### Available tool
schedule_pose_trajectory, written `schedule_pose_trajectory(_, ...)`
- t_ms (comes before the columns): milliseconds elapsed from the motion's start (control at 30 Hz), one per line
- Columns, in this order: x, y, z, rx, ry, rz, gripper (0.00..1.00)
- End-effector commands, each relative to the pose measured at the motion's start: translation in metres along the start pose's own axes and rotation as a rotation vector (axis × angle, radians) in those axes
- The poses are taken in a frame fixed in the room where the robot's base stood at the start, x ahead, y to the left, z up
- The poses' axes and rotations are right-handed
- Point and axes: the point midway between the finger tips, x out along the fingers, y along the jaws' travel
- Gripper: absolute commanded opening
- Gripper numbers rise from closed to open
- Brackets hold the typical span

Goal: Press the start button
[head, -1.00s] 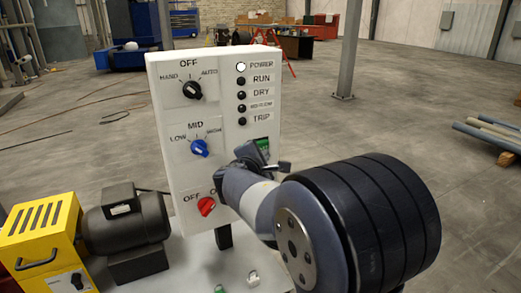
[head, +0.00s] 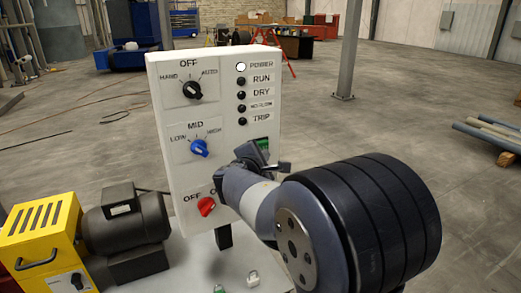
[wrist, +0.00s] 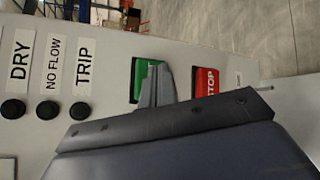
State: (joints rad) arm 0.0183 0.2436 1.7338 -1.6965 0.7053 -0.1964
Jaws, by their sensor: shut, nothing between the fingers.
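The green start button (wrist: 143,72) shows in the wrist view on the pale panel, left of the red stop button (wrist: 208,84). My gripper (wrist: 158,88) is shut and empty, its tip in front of the green button and hiding part of it. I cannot tell whether the tip touches the button. In the head view my gripper (head: 256,158) is at the right edge of the white control panel (head: 160,128). Only a small green patch (head: 263,144) shows above it there. The stop button is hidden behind my arm in the head view.
The panel also bears a black knob (head: 195,91), a blue knob (head: 199,148) and a red switch (head: 206,206). The POWER lamp (head: 241,67) is white; the lamps below it are dark. A motor (head: 125,225) and a yellow box (head: 45,240) stand at lower left.

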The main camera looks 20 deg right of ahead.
Motion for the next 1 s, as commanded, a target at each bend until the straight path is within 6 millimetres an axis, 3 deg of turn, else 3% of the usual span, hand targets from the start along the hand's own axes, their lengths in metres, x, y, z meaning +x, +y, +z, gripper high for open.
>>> schedule_pose_trajectory(1000,0.0059,0.0046,-0.0042,0.001,0.000,0.000,0.00)
